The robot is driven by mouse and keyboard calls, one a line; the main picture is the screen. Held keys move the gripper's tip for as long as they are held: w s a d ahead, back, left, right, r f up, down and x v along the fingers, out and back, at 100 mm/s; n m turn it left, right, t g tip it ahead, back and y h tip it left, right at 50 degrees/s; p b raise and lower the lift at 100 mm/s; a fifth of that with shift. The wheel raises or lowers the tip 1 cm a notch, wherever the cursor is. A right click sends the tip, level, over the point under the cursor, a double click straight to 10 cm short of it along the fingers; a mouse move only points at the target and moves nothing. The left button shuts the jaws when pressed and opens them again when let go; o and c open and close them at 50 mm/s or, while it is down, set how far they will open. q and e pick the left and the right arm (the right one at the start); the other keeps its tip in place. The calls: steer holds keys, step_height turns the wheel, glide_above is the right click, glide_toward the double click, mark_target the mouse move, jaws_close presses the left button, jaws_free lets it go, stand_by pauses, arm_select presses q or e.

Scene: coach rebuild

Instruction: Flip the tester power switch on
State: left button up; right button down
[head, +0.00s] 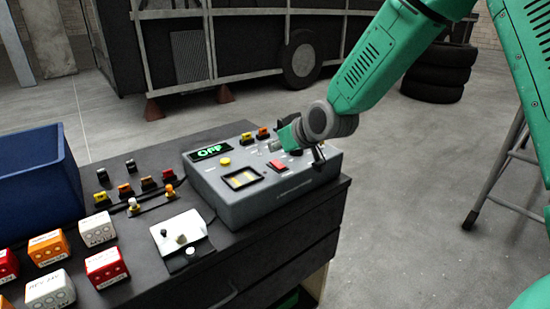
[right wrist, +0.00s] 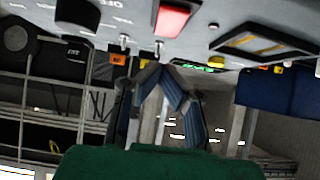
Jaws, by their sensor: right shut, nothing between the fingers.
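The grey tester box (head: 300,184) stands on the dark bench top. Its display (head: 210,151) reads OFF in green. A red rocker switch (head: 277,166) sits on its top panel, and the same red switch shows in the right wrist view (right wrist: 172,20). Two small metal toggles (right wrist: 125,43) are near it. My right gripper (head: 276,147) is over the back part of the panel, shut and empty. In the right wrist view its fingertips (right wrist: 162,70) meet close to the toggles; contact cannot be told. My left gripper is out of view.
A yellow button (head: 225,162) and a framed meter (head: 243,179) are on the panel. A blue bin (head: 38,182), several labelled boxes (head: 107,266) and a white plate (head: 180,236) with a knob are on the bench at left. Tyres (head: 440,72) stand behind.

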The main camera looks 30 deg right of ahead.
mark_target(278, 165)
step_height(278, 165, down, 2)
steer(key=shift+f, duration=0.1)
steer(key=shift+w+d+f, duration=0.1)
steer(key=shift+f, duration=0.2)
stand_by(0.4)
steer(key=shift+s+r+p, duration=0.15)
steer(key=shift+s+p, duration=0.35)
steer(key=shift+s, duration=0.3)
